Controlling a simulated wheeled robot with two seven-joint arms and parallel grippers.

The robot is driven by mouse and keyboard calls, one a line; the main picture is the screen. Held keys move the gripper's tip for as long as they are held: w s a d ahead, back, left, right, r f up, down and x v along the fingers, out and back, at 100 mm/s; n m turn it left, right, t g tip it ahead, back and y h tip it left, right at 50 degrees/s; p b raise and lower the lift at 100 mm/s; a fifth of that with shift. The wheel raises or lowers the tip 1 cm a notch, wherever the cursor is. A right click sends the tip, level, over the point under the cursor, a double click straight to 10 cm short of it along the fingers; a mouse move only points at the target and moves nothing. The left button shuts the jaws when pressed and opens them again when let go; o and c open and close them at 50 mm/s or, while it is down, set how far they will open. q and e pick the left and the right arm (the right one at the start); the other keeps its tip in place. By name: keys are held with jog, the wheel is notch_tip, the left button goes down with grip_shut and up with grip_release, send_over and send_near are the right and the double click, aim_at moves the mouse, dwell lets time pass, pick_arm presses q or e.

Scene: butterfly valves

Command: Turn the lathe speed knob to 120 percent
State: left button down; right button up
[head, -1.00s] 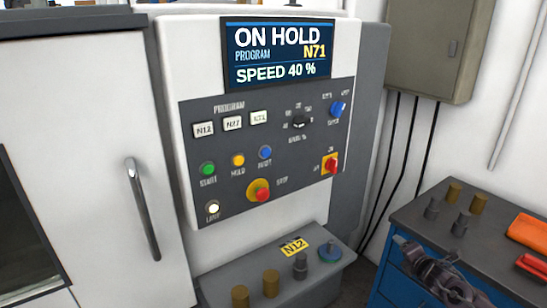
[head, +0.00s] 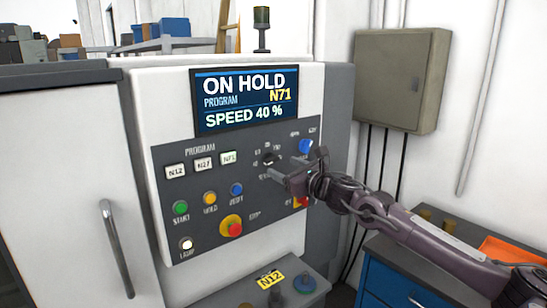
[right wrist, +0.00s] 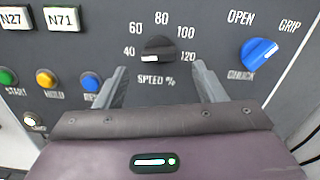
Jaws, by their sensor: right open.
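The black speed knob (head: 268,158) sits on the dark control panel (head: 215,225), under the screen (head: 247,98) that reads ON HOLD, PROGRAM N71 and SPEED 40 %. In the right wrist view the knob (right wrist: 158,48) shows with marks 40, 60, 80, 100 and 120 around it and SPEED % below. A small white mark shows at its lower left edge. My right gripper (head: 297,166) is open in front of the panel. In the right wrist view its fingers (right wrist: 160,72) stand left and right of the knob, with nothing between them. My left gripper is not in view.
A blue chuck knob (right wrist: 260,54) is right of the speed knob. A red and yellow switch (head: 301,202) is partly behind my gripper. The stop button (head: 233,227) and coloured buttons are lower left. A blue cabinet (head: 390,282) stands at the right.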

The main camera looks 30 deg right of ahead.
aim_at(274, 162)
jog(key=w+p, duration=0.1)
jog(key=w, duration=0.1)
jog(key=w+p, duration=0.1)
jog(key=w, duration=0.1)
jog(key=shift+w+a+r, duration=0.1)
jog(key=shift+a+r, duration=0.05)
jog(key=shift+a, duration=0.05)
jog(key=shift+w, duration=0.45)
jog(key=shift+a, duration=0.1)
jog(key=c, duration=1)
jog(key=shift+f, duration=0.2)
